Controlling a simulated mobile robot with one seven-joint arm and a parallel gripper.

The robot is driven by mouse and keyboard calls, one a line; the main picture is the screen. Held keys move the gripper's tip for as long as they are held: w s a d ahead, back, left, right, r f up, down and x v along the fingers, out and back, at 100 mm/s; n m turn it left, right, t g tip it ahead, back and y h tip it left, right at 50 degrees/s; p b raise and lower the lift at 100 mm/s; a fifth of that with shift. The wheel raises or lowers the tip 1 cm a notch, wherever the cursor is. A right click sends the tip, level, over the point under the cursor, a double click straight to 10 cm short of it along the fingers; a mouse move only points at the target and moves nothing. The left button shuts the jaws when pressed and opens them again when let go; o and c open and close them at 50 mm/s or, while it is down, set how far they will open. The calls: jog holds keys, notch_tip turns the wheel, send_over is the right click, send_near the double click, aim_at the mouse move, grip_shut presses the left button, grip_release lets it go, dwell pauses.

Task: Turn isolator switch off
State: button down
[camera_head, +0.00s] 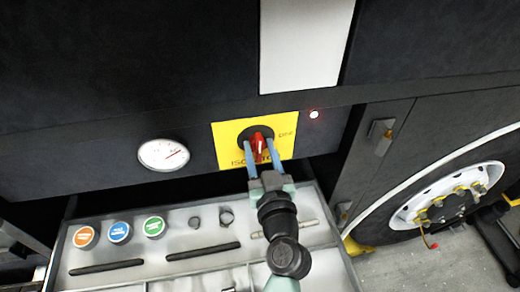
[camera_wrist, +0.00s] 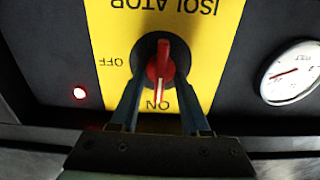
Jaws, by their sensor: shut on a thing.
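The isolator switch is a red handle (camera_head: 258,145) on a round black base, set in a yellow plate (camera_head: 228,133) on the dark side panel. It also shows in the wrist view as a red handle (camera_wrist: 161,60) with a white line pointing at the word ON. The word OFF stands a quarter turn away, at the picture's left there. My gripper (camera_wrist: 160,80) is shut on the red handle, one blue-grey finger on each side. In the head view my gripper (camera_head: 259,150) comes up from below. The fingertips partly hide the base.
A red lamp (camera_head: 314,114) glows beside the plate, and a round white gauge (camera_head: 164,154) sits on its other side. Below is a grey tray (camera_head: 100,272) with coloured round caps and black bars. A wheel (camera_head: 447,195) stands at the right.

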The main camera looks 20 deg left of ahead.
jog(key=m+b, duration=0.1)
jog(key=m, duration=0.3)
jog(key=shift+d+f, duration=0.1)
jog(key=shift+d, duration=0.05)
jog(key=m, duration=1.3)
jog(key=shift+w+d+f, duration=0.2)
jog(key=shift+f, duration=0.1)
jog(key=shift+m, duration=0.4)
jog(key=shift+c, duration=1.9)
grip_release()
